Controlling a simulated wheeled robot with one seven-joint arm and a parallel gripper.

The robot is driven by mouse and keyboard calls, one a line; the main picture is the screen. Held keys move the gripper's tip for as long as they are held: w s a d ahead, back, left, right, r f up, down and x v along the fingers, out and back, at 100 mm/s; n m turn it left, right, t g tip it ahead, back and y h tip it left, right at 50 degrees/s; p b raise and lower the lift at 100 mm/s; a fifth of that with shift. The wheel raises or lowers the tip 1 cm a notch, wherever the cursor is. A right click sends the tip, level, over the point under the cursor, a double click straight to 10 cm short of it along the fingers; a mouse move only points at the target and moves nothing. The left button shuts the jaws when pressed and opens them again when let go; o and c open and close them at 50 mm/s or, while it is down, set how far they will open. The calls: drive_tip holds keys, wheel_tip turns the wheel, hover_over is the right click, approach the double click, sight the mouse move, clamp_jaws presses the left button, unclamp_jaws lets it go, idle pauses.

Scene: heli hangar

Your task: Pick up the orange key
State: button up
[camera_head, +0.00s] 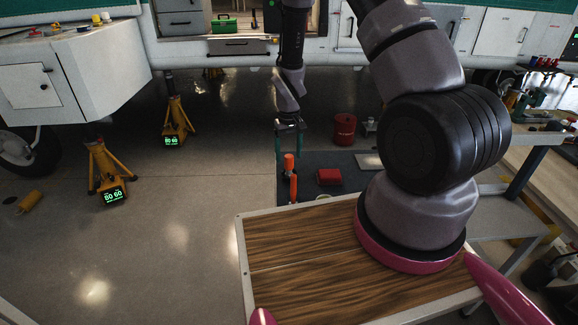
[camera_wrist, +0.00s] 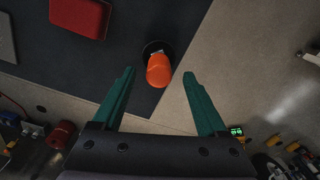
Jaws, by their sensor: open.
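The orange object that I take for the key shows in the head view (camera_head: 289,163) as an upright orange piece over the dark mat, with more orange below it. In the wrist view (camera_wrist: 158,72) it is a rounded orange shape with a small grey part and a dark round part behind it. My gripper (camera_head: 290,148) hangs from above with its teal fingers spread. In the wrist view the orange object appears between the two fingertips, with a gap on each side. Nothing is held. I cannot tell the height left between fingertips and object.
A red canister (camera_head: 344,130) stands behind. Yellow jack stands (camera_head: 176,118) are at left. My wooden-topped base fills the front.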

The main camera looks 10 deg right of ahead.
sight(289, 167)
wheel_tip(289, 167, down, 4)
drive_tip(key=shift+r, duration=0.15)
clamp_jaws()
